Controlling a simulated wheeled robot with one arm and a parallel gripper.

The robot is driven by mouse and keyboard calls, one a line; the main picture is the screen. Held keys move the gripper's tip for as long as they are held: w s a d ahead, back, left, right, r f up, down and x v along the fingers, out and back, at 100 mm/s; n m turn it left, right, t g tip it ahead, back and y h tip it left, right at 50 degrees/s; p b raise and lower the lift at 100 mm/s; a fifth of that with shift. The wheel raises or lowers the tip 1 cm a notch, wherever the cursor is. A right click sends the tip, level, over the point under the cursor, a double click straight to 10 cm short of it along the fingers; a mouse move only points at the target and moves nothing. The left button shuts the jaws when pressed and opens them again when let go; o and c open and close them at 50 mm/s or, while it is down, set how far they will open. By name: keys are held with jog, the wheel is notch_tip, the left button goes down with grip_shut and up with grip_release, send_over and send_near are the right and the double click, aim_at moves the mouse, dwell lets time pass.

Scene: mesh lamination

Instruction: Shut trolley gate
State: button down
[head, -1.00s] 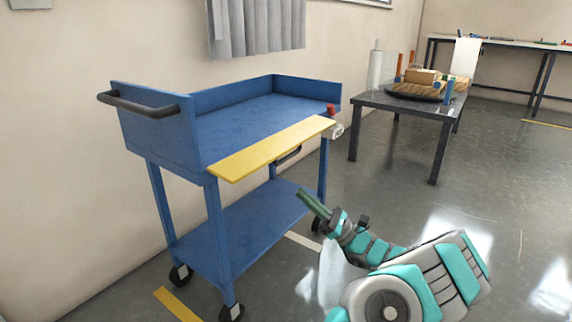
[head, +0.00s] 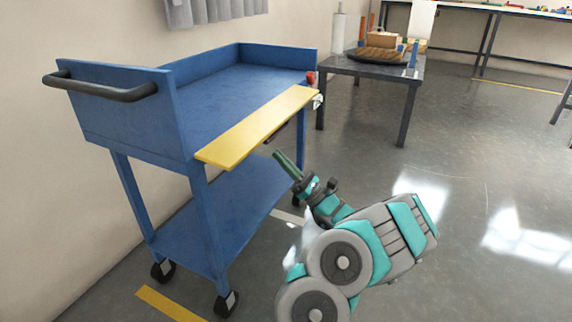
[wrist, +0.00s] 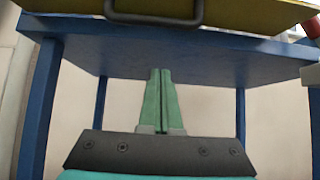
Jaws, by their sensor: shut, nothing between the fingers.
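The blue trolley (head: 190,158) stands against the wall at the left in the head view. Its yellow gate (head: 258,127) hangs folded outward along the near side of the top deck, lying roughly flat. A dark handle on the gate's underside shows at the top of the wrist view (wrist: 153,18). A red knob (head: 310,77) and a small white part sit at the gate's far end. My gripper (head: 277,155) is shut and empty, below the gate and apart from it. In the wrist view my closed green fingers (wrist: 160,100) point under the top deck.
A dark table (head: 370,68) with a tray, blocks and a white roll stands beyond the trolley. A long bench (head: 490,10) runs along the back. The grey floor to the right is clear. The trolley's lower shelf (head: 215,235) is empty.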

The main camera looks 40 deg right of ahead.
jog(key=shift+w+a+r+b, duration=0.1)
jog(key=shift+w+r+b, duration=0.1)
jog(key=shift+r, duration=0.75)
jog(key=shift+w+a+r+b, duration=0.1)
jog(key=shift+r+b, duration=0.1)
jog(key=shift+r, duration=0.8)
jog(key=shift+w+r+b, duration=0.1)
jog(key=shift+r+b, duration=0.1)
jog(key=shift+r, duration=0.75)
jog(key=shift+s+d+r+g+h+p, duration=0.1)
jog(key=shift+s+r+g+h+p, duration=0.15)
jog(key=shift+g+p, duration=0.65)
